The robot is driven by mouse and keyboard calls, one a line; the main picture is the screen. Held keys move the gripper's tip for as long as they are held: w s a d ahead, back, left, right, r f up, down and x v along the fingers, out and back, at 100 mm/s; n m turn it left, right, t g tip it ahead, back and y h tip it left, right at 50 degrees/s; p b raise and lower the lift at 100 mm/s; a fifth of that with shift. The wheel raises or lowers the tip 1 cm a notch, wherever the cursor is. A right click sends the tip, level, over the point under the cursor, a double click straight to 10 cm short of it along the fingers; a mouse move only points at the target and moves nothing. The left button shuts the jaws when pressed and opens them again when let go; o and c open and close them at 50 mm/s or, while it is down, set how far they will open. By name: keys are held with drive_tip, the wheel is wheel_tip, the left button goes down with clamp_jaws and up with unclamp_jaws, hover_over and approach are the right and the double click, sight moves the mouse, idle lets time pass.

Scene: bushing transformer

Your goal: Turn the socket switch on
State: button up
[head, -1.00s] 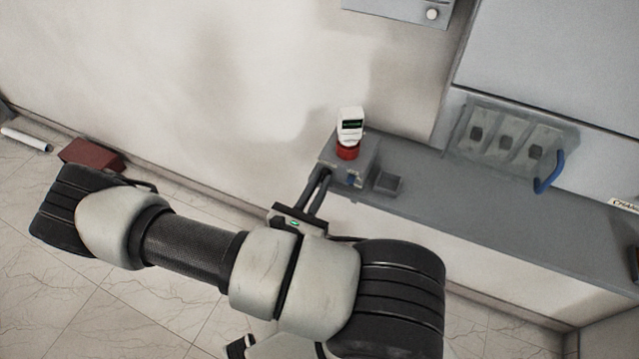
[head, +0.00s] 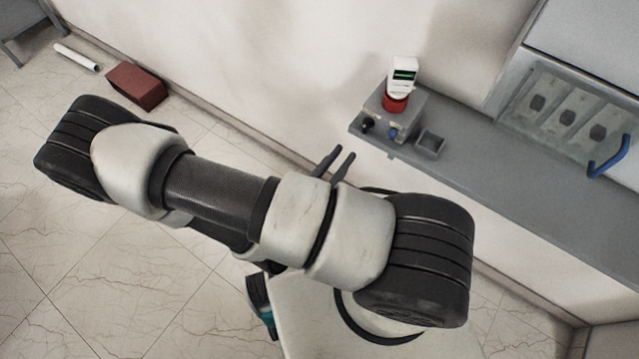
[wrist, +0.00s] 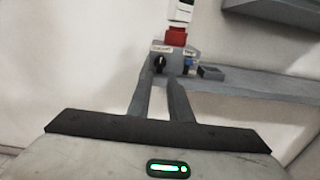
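A small grey socket box (head: 411,115) stands at the left end of a grey shelf. Its front has a black knob (head: 367,124) on the left and a blue part (head: 393,133) on the right. In the wrist view the black knob (wrist: 159,64) and the blue part (wrist: 189,64) each sit under a pale label too small to read. Which one is the socket switch I cannot tell. A red plug with a white display unit (head: 403,77) stands on top. My gripper (head: 341,155) is empty, its fingers apart, in front of and below the box. In the wrist view my fingertips (wrist: 159,82) point towards the knob.
A small open grey tray (head: 430,145) is right of the box. A panel with several switches (head: 567,110) and a blue handle (head: 608,156) are at the right. A red brick (head: 137,86) and a white tube (head: 76,57) lie on the floor. Open floor is at the left.

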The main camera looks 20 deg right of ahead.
drive_tip(key=v, duration=0.8)
drive_tip(key=shift+s+a, duration=0.2)
drive_tip(key=shift+a, duration=0.1)
drive_tip(key=d+r+m+g+y+p, duration=0.1)
drive_tip(key=r+m+g+y+p, duration=0.1)
drive_tip(key=r+m+y, duration=0.5)
drive_tip(key=d+r+m+g+y+p, duration=0.2)
drive_tip(key=r+m+y, duration=0.5)
drive_tip(key=r+m, duration=1.1)
wheel_tip(320, 180, up, 11)
drive_tip(key=shift+w+r+g+p, duration=0.15)
drive_tip(key=shift+w+g+p, duration=0.1)
drive_tip(key=shift+g+p, duration=0.55)
